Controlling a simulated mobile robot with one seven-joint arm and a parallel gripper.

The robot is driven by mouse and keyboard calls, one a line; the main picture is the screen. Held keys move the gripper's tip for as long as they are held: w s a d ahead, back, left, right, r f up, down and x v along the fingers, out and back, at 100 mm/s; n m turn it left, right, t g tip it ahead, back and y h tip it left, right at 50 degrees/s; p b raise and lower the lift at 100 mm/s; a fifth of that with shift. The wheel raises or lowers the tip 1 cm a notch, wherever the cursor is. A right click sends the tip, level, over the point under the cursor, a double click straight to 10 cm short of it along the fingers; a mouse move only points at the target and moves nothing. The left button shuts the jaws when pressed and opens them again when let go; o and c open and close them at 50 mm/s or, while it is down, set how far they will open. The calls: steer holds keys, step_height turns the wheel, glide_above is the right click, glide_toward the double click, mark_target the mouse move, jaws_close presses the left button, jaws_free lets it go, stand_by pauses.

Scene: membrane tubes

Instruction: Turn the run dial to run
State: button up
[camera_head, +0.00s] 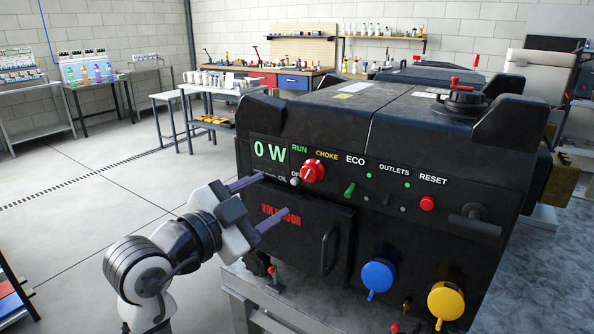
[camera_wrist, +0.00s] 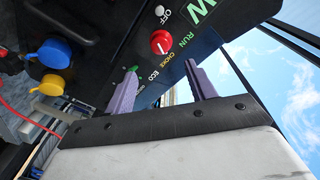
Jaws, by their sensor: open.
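The run dial (camera_head: 313,171) is a red round knob with a white mark on the black generator's front panel. The labels RUN, CHOKE and OFF stand around it. I cannot tell for sure which label the mark points at. It also shows in the wrist view (camera_wrist: 162,42), above the gap between my fingers. My gripper (camera_head: 275,195) is open and empty, with two purple fingers spread apart. In the head view it is left of and below the dial, in front of the panel, and seems apart from it. In the wrist view the fingertips (camera_wrist: 160,68) point toward the panel.
The panel also bears a "0 W" display (camera_head: 269,151), a green ECO switch (camera_head: 350,190), a red reset button (camera_head: 427,203), and blue (camera_head: 377,275) and yellow (camera_head: 445,301) caps. A door handle (camera_head: 330,250) sticks out below. Open floor lies to the left.

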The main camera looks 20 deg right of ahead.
mark_target(307, 176)
steer(key=p+x, duration=0.3)
steer(key=x, duration=0.8)
steer(key=shift+w+d, duration=0.1)
steer(key=shift+w, duration=0.05)
steer(key=shift+c, duration=0.5)
steer(key=c, duration=0.8)
